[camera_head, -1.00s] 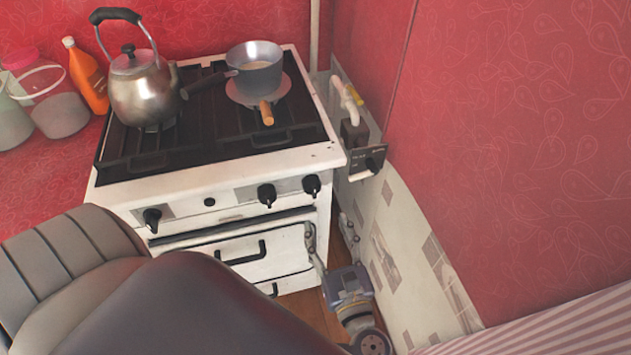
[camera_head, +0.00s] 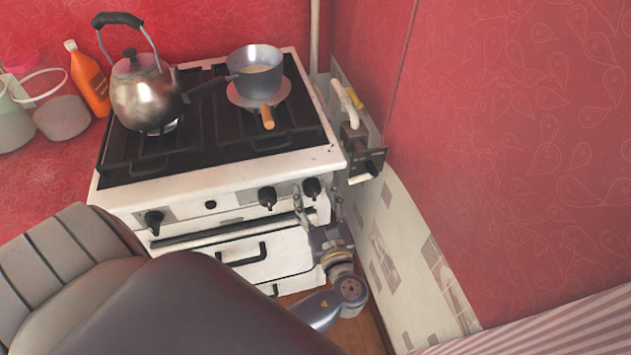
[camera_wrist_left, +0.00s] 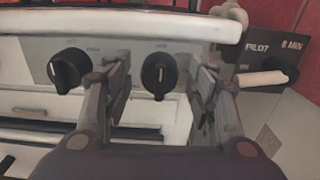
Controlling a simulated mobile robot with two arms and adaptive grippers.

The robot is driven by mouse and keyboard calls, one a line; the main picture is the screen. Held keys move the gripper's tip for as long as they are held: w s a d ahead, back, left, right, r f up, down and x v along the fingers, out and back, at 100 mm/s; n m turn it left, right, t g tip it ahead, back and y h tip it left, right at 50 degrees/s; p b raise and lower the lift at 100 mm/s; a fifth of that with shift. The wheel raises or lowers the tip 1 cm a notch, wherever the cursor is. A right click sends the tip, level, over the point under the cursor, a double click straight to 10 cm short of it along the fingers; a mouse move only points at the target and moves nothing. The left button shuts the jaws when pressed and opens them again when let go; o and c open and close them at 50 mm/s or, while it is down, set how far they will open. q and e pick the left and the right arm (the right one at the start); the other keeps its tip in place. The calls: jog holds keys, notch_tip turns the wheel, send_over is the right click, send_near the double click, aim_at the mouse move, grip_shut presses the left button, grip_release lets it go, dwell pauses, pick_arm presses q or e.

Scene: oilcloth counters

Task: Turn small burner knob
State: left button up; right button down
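The white stove (camera_head: 225,184) has black knobs on its front panel: a left knob (camera_head: 153,220), a middle knob (camera_head: 267,196) and a right knob (camera_head: 312,187). No label tells me which one is for the small burner. My left gripper (camera_head: 318,205) is open just in front of and slightly below the right knob. In the left wrist view the right knob (camera_wrist_left: 160,75) shows in the gap between the open fingers (camera_wrist_left: 160,88), with nothing gripped. The middle knob (camera_wrist_left: 70,70) is left of the left finger. My right gripper is not in view.
A kettle (camera_head: 145,98) and a saucepan (camera_head: 255,80) stand on the stove top. A black control box (camera_head: 366,163) with a pipe is on the right wall, close to the stove corner. The oven handle (camera_head: 245,256) is below. An orange bottle (camera_head: 88,80) stands left.

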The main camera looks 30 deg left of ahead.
pick_arm(q)
jog(key=c, duration=0.9)
jog(key=shift+r+m+p, duration=0.2)
jog(key=shift+m+p, duration=0.1)
jog(key=shift+p, duration=0.4)
jog(key=m+p, duration=0.4)
jog(key=p, duration=0.1)
jog(key=m+p, duration=0.5)
jog(key=p, duration=0.1)
jog(key=shift+w+d+p, duration=0.15)
jog(key=shift+p, duration=0.15)
jog(key=shift+f+m+p, duration=0.2)
jog(key=shift+m+p, duration=1.05)
jog(key=shift+m, duration=0.8)
jog(key=shift+f+m+p, duration=0.15)
jog(key=shift+m+p, duration=1.1)
jog(key=shift+m, duration=0.8)
